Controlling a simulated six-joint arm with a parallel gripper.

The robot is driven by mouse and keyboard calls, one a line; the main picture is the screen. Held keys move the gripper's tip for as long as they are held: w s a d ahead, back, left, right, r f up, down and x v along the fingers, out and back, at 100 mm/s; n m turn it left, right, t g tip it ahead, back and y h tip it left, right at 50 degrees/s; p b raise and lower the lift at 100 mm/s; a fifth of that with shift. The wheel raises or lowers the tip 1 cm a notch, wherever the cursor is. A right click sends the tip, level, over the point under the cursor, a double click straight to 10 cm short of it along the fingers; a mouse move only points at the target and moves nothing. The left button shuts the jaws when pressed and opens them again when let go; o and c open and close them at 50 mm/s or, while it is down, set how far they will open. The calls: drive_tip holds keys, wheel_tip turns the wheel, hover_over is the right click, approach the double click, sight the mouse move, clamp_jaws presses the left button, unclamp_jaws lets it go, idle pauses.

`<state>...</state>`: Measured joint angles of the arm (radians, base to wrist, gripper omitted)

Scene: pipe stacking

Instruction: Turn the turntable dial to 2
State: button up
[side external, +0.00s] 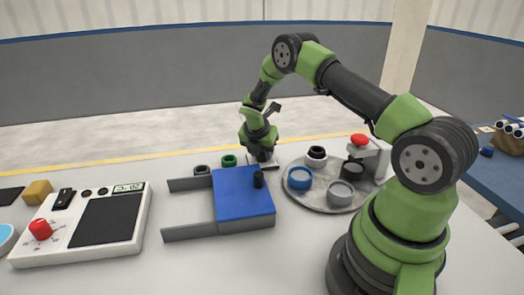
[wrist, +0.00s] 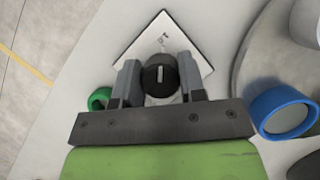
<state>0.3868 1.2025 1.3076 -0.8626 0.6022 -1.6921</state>
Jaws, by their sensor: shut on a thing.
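The black dial (wrist: 159,75) is a round knob with a pale pointer line on a white square plate (wrist: 188,42). The line points roughly up the wrist picture, towards small marks near the plate's upper corner that I cannot read surely. My gripper (wrist: 160,79) is shut on the dial, one finger at each side. In the side view my gripper (side external: 262,156) points down over the plate (side external: 279,161) and hides most of the dial. The round grey turntable (side external: 320,207) lies to the right, bearing several ring-shaped pipes.
A blue block (side external: 243,190) with grey rails stands in front of the dial. A green ring (side external: 229,160) and a dark ring (side external: 202,170) lie left of my gripper. A red button (side external: 360,140) stands behind the turntable. A white control panel (side external: 85,225) is far left.

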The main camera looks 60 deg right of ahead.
drive_tip(key=shift+m, duration=0.3)
drive_tip(key=m+g, duration=0.2)
drive_tip(key=m, duration=0.2)
drive_tip(key=shift+m, duration=0.4)
drive_tip(key=m+g, duration=0.1)
drive_tip(key=m, duration=0.2)
drive_tip(key=m+g+y, duration=0.1)
drive_tip(key=m, duration=0.1)
drive_tip(key=shift+a+m+y, duration=0.1)
drive_tip(key=shift+m+y, duration=0.2)
drive_tip(key=shift+m, duration=0.4)
drive_tip(key=o, duration=0.9)
